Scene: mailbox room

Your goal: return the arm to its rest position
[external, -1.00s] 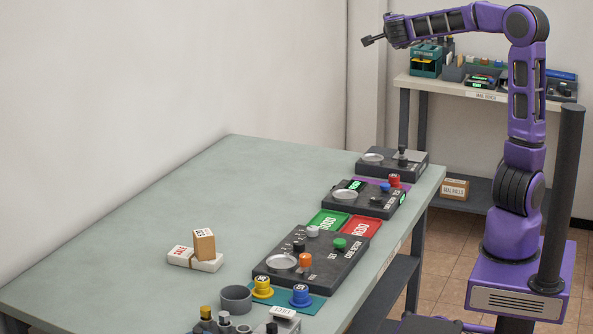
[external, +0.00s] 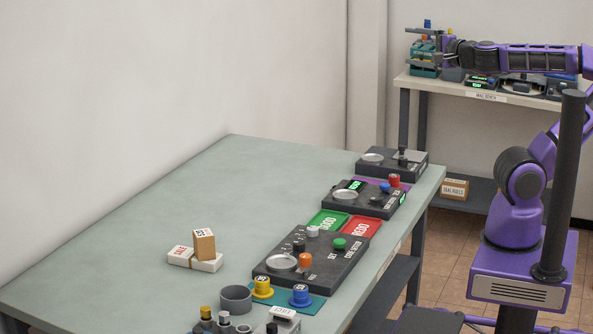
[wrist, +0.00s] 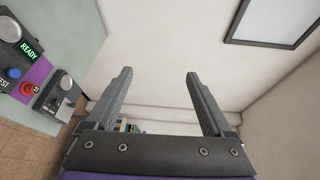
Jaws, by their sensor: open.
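My gripper (external: 424,47) is at the end of my purple arm, raised near the back wall. In the external view it appears in front of the back shelf's teal rack, well above the long table. In the wrist view its two grey fingers (wrist: 160,100) stand wide apart.
The long green-grey table (external: 150,215) carries black button consoles (external: 312,258) along its right side. A brown box (external: 203,244) rests on white packets (external: 180,257). The wall bench (external: 470,95) holds racks and devices. A framed panel (wrist: 280,20) hangs on the wall.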

